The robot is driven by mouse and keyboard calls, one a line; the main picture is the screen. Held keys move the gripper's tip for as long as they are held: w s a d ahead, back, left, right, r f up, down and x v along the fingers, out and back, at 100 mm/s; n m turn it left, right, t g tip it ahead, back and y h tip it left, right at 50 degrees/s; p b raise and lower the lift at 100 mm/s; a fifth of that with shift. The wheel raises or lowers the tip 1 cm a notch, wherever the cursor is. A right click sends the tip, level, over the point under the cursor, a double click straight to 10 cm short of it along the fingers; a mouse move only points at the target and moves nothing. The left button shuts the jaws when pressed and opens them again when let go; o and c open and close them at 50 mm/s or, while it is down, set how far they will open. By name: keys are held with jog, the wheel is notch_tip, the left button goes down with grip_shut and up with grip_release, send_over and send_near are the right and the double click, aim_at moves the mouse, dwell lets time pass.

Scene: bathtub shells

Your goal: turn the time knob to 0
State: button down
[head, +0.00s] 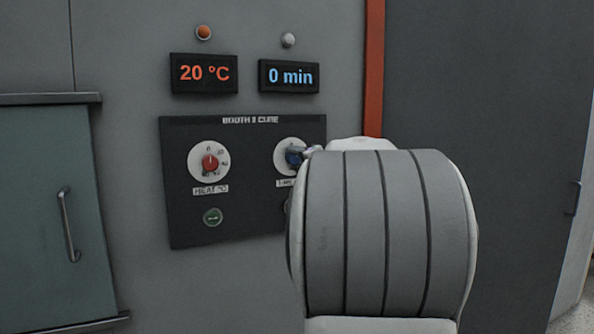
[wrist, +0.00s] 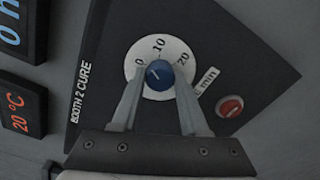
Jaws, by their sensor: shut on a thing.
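The time knob (wrist: 159,76) is blue on a white dial marked 0, 10 and 20. Its pointer mark appears to face the 0 side in the wrist view. My gripper (wrist: 160,80) has one finger on each side of the knob and is shut on it. In the head view the blue knob (head: 294,156) shows beside my arm, which hides the dial's right part and most of the gripper. The time display (head: 289,76) reads 0 min.
The heat knob (head: 210,162) is red, on the panel (head: 245,214) left of the time dial. Its display (head: 204,73) reads 20 °C. A red button (wrist: 230,106) is close to my right finger. A handled door (head: 55,220) stands left.

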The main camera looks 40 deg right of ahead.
jog(key=n+b, duration=0.3)
jog(key=n, duration=0.2)
jog(key=shift+n, duration=0.3)
dwell(0.4)
jog(key=shift+c, duration=2.1)
grip_release()
jog(key=shift+s, duration=0.15)
